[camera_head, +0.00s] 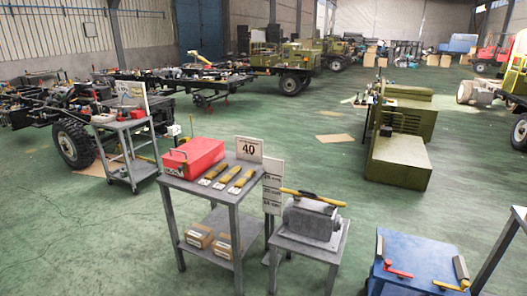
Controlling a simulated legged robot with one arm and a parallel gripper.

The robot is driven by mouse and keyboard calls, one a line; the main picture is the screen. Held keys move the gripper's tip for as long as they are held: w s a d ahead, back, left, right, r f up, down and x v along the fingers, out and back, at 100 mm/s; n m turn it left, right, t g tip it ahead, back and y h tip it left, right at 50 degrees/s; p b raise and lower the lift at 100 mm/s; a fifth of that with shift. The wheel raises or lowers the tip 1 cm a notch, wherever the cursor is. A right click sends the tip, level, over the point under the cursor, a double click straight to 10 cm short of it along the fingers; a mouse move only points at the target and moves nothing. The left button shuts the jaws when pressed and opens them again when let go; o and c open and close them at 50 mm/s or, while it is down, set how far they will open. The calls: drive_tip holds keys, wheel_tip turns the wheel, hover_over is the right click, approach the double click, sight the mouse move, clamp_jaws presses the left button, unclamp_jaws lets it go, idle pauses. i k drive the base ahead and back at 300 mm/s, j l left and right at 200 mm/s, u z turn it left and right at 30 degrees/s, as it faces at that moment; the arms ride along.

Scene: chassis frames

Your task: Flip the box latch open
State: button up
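A red box (193,157) sits on a grey cart (222,189) left of centre, with a small yellowish part on its left side. A grey metal box (311,218) stands on a small grey table right of the cart, with a yellow lever (312,197) lying across its top. A blue box or cabinet (420,256) at the lower right carries a red lever (397,270) and yellow handles (452,286). I cannot tell which of these parts is the box latch. My gripper is not in view.
Several yellow-and-dark tools (228,177) lie beside the red box, near a "40" sign (249,149). Cardboard boxes (199,236) sit on the cart's lower shelf. Another cart (124,122) and vehicle chassis stand behind left. Green floor (60,240) is clear at the front left.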

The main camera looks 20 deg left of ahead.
sight(183, 168)
drive_tip(key=i+j+u, duration=0.25)
drive_tip(key=j, duration=0.2)
drive_tip(key=i+j+u, duration=0.1)
drive_tip(key=j+u, duration=0.15)
drive_tip(key=j, duration=0.25)
drive_tip(key=i+j+u, duration=0.25)
drive_tip(key=j, duration=0.15)
drive_tip(key=i+j+u, duration=0.25)
drive_tip(key=j, duration=0.1)
